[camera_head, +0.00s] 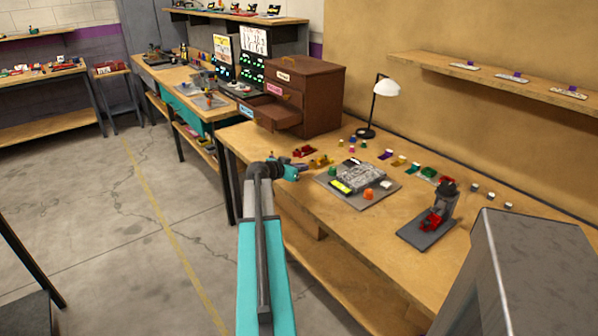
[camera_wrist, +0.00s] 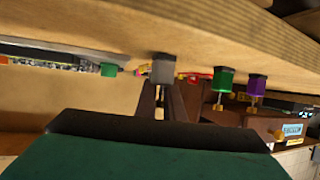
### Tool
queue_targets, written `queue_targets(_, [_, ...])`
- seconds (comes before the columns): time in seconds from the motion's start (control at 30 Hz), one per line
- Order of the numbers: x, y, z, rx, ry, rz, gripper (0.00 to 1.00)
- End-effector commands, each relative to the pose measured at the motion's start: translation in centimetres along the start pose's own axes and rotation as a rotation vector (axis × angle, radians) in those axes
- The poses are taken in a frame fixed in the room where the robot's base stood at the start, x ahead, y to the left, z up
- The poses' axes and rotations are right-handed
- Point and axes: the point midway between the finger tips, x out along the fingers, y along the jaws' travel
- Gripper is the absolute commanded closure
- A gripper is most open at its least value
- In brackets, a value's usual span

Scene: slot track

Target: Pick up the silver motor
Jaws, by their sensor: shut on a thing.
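My gripper (camera_head: 298,169) is over the left edge of the wooden workbench, close to the small coloured parts. In the wrist view its dark fingers (camera_wrist: 161,97) are shut on a small grey block, the silver motor (camera_wrist: 163,69). The wrist view is tilted, with the wooden bench surface (camera_wrist: 150,25) across its top. In the head view I cannot make out the motor at the gripper. A green motor (camera_wrist: 223,79) and a purple motor (camera_wrist: 257,85) stand to the right of the silver one in the wrist view, apart from it.
A grey mat (camera_head: 378,197) with parts and a press-like stand (camera_head: 442,207) are to the right.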

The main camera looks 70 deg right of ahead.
Motion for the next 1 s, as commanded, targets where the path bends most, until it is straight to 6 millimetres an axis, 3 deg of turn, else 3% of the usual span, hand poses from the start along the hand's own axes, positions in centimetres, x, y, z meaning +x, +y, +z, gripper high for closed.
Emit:
queue_targets(0.47, [-1.3, 0.0, -3.2, 0.002, 0.002, 0.0, 1.0])
queue_targets(1.0, [-8.7, 1.4, -0.8, 0.001, 0.002, 0.0, 1.0])
